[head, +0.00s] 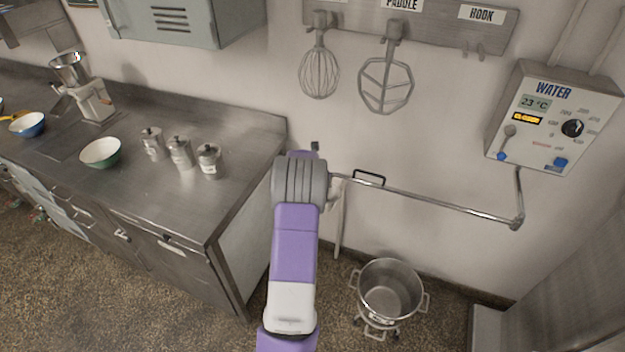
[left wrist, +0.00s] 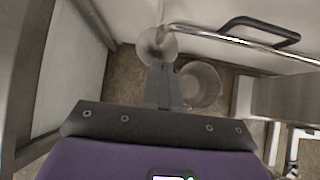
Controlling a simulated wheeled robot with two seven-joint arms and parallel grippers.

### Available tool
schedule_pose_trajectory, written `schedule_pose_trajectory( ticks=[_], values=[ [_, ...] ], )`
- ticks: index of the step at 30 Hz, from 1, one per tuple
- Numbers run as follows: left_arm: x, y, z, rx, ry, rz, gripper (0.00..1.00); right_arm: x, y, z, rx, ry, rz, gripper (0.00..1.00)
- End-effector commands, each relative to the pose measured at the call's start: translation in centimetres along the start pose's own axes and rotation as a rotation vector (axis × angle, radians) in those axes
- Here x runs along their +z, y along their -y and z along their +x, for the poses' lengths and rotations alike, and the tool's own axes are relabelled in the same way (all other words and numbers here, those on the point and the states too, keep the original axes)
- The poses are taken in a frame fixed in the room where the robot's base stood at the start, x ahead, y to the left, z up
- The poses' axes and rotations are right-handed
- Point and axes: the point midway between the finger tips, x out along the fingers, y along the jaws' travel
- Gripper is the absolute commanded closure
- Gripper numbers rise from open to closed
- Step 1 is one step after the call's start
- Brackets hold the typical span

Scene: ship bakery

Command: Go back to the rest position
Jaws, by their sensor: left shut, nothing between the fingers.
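My left arm rises from the bottom middle of the head view. Its grey wrist hides nearly all of the left gripper there; only a small dark tip (head: 315,147) shows past it. In the left wrist view the left gripper (left wrist: 162,66) is shut and empty, its fingers pointing towards the downward spout (left wrist: 157,46) of the water pipe. I cannot tell whether they touch it. My right gripper is in neither view.
The swing pipe (head: 440,204) with a black handle (head: 369,178) runs right of my wrist to the water panel (head: 555,118). A metal pot (head: 390,290) stands below. A steel counter (head: 225,130) with canisters (head: 180,153) and bowls (head: 101,152) is on the left.

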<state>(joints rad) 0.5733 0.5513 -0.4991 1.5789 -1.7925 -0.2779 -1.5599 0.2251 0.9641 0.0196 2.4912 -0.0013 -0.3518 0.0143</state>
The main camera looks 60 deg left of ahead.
Motion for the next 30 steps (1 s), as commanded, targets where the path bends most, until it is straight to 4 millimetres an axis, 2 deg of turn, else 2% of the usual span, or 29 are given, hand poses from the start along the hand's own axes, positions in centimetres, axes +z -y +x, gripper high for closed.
schedule_pose_trajectory(
  ticks=[3,9,15,21,23,26,29,30],
  values=[
    [0.1,-0.1,-2.4,0.000,0.001,-0.001,1.00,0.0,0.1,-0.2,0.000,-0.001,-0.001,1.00],
    [0.1,-0.4,-4.7,0.000,0.000,0.000,1.00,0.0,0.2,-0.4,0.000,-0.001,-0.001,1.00],
    [-0.1,-0.5,-5.3,0.001,-0.003,0.000,1.00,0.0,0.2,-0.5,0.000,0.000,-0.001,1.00],
    [-0.4,-0.1,-5.0,-0.006,-0.007,-0.015,1.00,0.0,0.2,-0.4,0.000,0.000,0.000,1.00],
    [-1.1,1.0,-4.3,-0.023,-0.017,-0.056,1.00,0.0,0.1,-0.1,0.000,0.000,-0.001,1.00],
    [-3.7,4.4,-2.4,-0.076,-0.057,-0.212,1.00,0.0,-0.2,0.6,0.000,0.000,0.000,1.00],
    [-7.9,9.6,0.1,-0.138,-0.139,-0.465,1.00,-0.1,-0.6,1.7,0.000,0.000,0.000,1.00],
    [-9.9,11.9,1.0,-0.157,-0.182,-0.584,1.00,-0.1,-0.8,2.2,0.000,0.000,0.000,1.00]
  ],
)
